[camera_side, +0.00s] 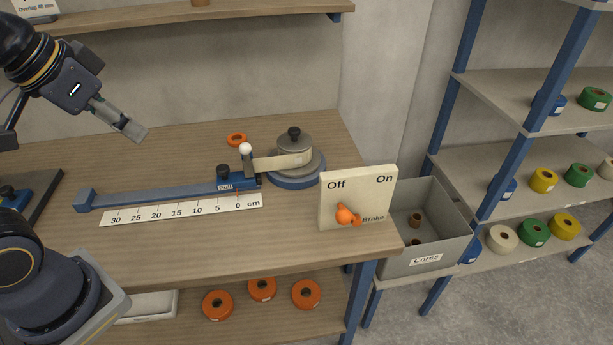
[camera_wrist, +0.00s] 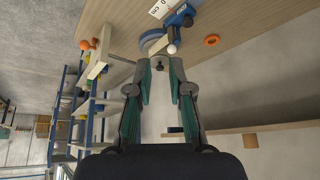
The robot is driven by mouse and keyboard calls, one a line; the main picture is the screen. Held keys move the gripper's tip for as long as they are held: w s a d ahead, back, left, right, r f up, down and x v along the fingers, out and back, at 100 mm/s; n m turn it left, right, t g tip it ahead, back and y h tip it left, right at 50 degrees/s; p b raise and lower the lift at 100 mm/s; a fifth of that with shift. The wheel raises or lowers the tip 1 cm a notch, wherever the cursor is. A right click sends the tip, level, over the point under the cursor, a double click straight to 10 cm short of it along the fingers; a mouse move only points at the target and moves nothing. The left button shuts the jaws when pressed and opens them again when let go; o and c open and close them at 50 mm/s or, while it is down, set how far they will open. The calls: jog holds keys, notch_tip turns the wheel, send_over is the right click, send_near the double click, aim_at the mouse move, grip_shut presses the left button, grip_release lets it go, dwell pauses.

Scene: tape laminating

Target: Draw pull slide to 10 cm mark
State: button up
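The pull slide (camera_side: 229,181) is a blue block with a white ball knob (camera_side: 245,148) on a post. It sits on the blue rail at the 0 end of the cm scale (camera_side: 180,210). A beige tape strip (camera_side: 276,163) runs from it to the tape roll (camera_side: 294,148) on a round blue base. The white knob also shows in the wrist view (camera_wrist: 172,49). My gripper (camera_side: 136,131) is in the air at upper left, well away from the slide. In the wrist view its fingers (camera_wrist: 164,68) are apart with nothing gripped.
The brake panel (camera_side: 329,205) stands at the bench's right front; its orange lever (camera_side: 345,214) leans up-left, toward Off. An orange tape ring (camera_side: 237,139) lies behind the slide. A grey Cores bin (camera_side: 454,235) stands right of the bench. A shelf (camera_side: 200,14) runs above.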

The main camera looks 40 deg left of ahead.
jog(key=o, duration=0.3)
jog(key=shift+g, duration=0.5)
jog(key=w+r, duration=0.1)
jog(key=w, duration=0.1)
jog(key=w+r, duration=0.1)
jog(key=w+a+r, duration=0.1)
jog(key=w, duration=0.1)
jog(key=shift+w, duration=0.35)
jog(key=o, duration=0.4)
jog(key=shift+g, duration=0.8)
jog(key=w, duration=0.2)
jog(key=w+a, duration=0.1)
jog(key=w, duration=0.1)
jog(key=w+a, duration=0.1)
jog(key=w, duration=0.2)
jog(key=shift+a+f, duration=0.1)
jog(key=shift+f, duration=0.25)
jog(key=shift+c, duration=0.2)
jog(key=g, duration=0.3)
send_over(221, 167)
notch_tip(221, 167, down, 11)
jog(key=shift+n, duration=0.3)
notch_tip(221, 167, down, 16)
jog(key=shift+f, duration=0.2)
grip_shut()
